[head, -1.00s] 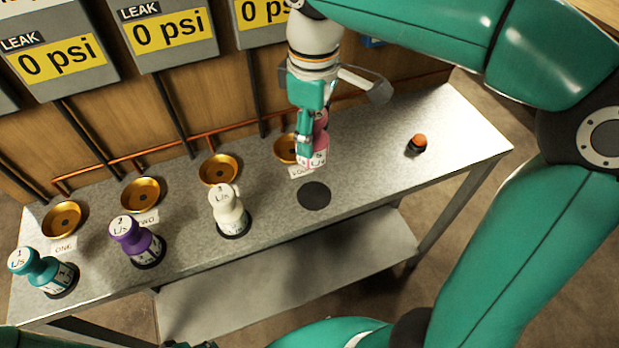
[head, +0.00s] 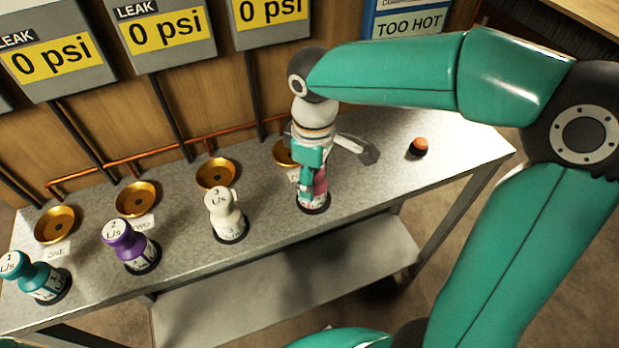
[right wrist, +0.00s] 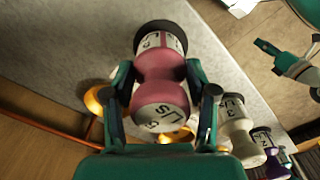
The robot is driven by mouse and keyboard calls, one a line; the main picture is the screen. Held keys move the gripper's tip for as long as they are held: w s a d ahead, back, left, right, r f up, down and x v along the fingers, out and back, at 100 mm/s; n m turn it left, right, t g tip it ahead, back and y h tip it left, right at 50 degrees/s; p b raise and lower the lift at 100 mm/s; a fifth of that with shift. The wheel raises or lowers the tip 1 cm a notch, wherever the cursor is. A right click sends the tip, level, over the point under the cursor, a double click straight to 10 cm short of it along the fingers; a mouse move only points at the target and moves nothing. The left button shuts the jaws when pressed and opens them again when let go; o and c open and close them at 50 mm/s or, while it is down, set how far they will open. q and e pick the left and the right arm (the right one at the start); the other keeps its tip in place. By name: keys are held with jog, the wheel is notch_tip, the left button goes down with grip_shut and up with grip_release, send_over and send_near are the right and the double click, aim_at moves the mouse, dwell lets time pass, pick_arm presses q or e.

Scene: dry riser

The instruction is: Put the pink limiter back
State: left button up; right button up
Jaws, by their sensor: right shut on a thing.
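The pink limiter (head: 320,182) is upright in my right gripper (head: 313,185), at the right end of the row of limiters. The right wrist view shows the two fingers closed on the narrow waist of the pink limiter (right wrist: 160,83). Its base is at the round black mark (head: 316,210) on the bench, and the mark's dark rim (right wrist: 168,27) shows around the base in the wrist view. I cannot tell whether base and mark touch. My left gripper (right wrist: 290,62) seems to show at the right of the wrist view, its jaws unclear.
White (head: 224,212), purple (head: 128,246) and teal (head: 35,275) limiters stand on black marks to the left. Brass cups (head: 215,173) line the back of the grey bench (head: 370,195). A small orange-topped black knob (head: 418,147) is on the right; bench around it is clear.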

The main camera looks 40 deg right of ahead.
jog(key=shift+f, duration=0.15)
jog(key=o, duration=1.4)
jog(key=shift+o, duration=0.2)
jog(key=shift+r, duration=0.3)
notch_tip(320, 180, up, 12)
jog(key=shift+f+p, duration=0.1)
jog(key=shift+p, duration=0.9)
